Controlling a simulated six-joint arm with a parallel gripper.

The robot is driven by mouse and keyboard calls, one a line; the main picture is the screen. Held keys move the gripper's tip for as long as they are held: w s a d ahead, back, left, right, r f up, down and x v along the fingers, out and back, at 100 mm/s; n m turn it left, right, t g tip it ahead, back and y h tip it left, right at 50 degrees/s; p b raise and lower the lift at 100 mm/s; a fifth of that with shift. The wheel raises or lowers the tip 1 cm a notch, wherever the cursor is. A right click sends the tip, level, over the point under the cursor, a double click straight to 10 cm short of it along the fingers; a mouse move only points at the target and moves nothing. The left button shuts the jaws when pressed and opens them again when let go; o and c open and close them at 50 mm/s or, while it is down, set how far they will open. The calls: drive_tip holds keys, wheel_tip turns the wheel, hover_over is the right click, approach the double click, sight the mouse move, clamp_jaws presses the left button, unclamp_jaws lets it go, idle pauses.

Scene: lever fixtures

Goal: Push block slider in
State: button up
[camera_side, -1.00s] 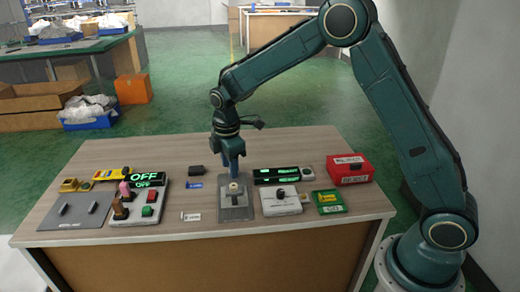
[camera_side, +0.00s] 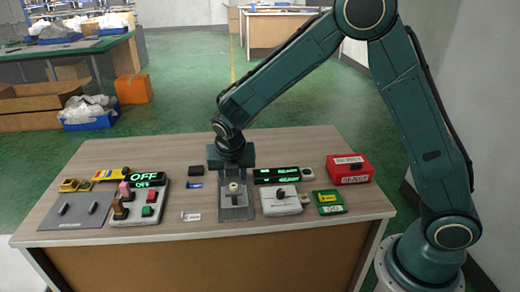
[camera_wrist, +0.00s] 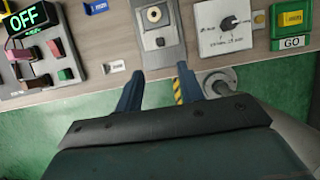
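A grey plate fixture (camera_side: 236,212) with a round cream knob (camera_side: 234,188) stands at the middle of the table; it looks like the block slider. In the wrist view the plate (camera_wrist: 172,52) and knob (camera_wrist: 153,14) are at the top, partly cut off, with a small dark part (camera_wrist: 160,42) below the knob. My gripper (camera_side: 232,168) is at the plate's far end in the side view, its fingers hard to make out. In the wrist view my gripper's (camera_wrist: 160,70) blue fingers are spread with nothing between them. I cannot tell whether it touches the fixture.
A white box with a dark knob (camera_side: 282,200) and a green-yellow box (camera_side: 329,202) stand to the right, a red box (camera_side: 349,169) behind. A switch panel with an OFF display (camera_side: 146,179) is left, beside a grey plate with black levers (camera_side: 75,210). A small label (camera_side: 190,216) lies between.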

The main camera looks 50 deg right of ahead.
sight(234, 198)
drive_tip(key=shift+f, duration=0.15)
drive_tip(key=shift+x, duration=6.8)
drive_tip(key=shift+c, duration=0.2)
clamp_jaws()
